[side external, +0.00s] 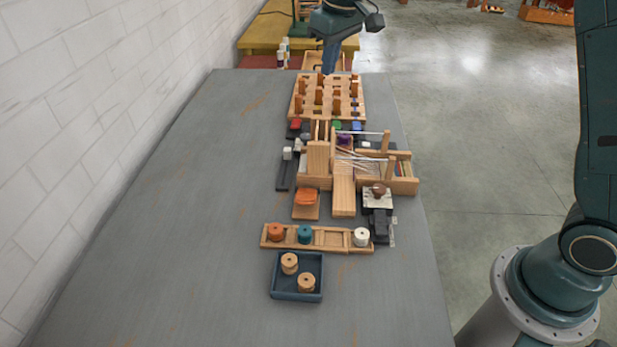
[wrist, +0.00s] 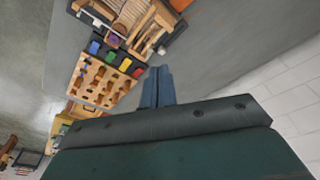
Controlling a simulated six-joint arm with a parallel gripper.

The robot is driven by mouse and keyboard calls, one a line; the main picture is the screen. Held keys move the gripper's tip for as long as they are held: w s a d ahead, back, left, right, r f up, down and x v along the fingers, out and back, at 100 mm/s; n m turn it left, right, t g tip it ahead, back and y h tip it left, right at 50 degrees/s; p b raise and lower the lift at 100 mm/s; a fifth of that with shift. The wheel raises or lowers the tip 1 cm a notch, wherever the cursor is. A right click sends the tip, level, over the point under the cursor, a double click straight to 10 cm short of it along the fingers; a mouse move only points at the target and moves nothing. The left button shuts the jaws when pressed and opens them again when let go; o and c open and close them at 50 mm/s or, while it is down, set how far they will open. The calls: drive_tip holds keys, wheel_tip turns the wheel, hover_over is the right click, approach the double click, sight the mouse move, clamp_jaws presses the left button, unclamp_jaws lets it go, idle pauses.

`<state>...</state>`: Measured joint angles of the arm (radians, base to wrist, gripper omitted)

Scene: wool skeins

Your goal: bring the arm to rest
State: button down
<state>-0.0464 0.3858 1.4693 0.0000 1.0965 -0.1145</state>
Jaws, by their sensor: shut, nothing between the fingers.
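My gripper (side external: 329,58) is at the far end of the grey table, above the back edge behind the wooden peg rack. Its dark blue fingers (wrist: 157,88) are together in the wrist view, with nothing between them. The fingers look apart from the rack and the table. My upper wrist runs out of the top of the side view.
The wooden peg rack (side external: 328,97) stands below and in front of my gripper. Nearer are a small wooden loom (side external: 318,160), a spool rack (side external: 274,245) and a blue tray (side external: 296,296) with two spools. The table's left side (side external: 150,200) is clear beside the white wall.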

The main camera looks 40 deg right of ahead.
drive_tip(key=s+d+r+m+t, duration=0.1)
drive_tip(key=s+r, duration=0.2)
drive_tip(key=s, duration=0.9)
drive_tip(key=s+d+r+t, duration=0.1)
drive_tip(key=s+r+t, duration=0.1)
drive_tip(key=s, duration=1.1)
drive_tip(key=s+f, duration=0.3)
drive_tip(key=s, duration=0.5)
drive_tip(key=shift+s+d+f+m, duration=0.15)
drive_tip(key=shift+d+f+m, duration=0.05)
drive_tip(key=shift+f+m, duration=0.2)
